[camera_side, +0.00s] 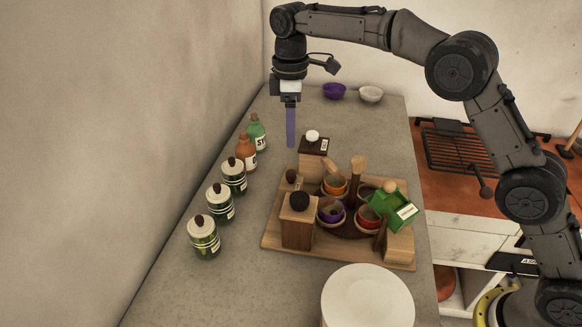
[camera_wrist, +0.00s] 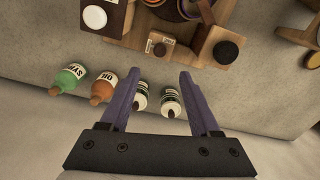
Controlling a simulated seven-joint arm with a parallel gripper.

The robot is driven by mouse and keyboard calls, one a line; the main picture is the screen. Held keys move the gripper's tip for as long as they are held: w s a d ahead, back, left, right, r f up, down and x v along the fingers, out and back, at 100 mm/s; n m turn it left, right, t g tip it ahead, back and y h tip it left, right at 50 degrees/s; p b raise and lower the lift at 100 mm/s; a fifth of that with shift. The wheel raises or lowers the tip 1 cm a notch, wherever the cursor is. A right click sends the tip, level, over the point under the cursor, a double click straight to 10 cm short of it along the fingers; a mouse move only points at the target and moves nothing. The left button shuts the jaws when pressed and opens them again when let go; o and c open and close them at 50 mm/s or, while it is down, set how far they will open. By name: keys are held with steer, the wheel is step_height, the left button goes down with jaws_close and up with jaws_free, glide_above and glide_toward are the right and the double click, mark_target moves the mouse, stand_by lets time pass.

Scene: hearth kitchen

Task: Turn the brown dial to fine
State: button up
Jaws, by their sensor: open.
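A brown dial (camera_wrist: 160,49) sits on a small wooden box with a pale label, in the upper middle of the wrist view. In the side view this brown dial (camera_side: 292,176) is partly hidden behind a wooden box with a black knob (camera_side: 299,201). My gripper (camera_side: 290,145) points down, above and behind the dial in the side view. Its purple fingers are apart and empty in the wrist view (camera_wrist: 157,82), with the dial beyond the fingertips. I cannot read the dial's setting.
A dark box with a white knob (camera_side: 312,136) stands behind the board (camera_side: 340,256). Several colourful bowls and a green box (camera_side: 390,208) crowd the board. Several jars and bottles (camera_side: 220,203) line the left wall. A round white top (camera_side: 367,297) is in front.

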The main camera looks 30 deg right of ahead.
mark_target(291, 172)
step_height(291, 172, down, 11)
steer(key=shift+f, duration=0.2)
stand_by(0.3)
jaws_close()
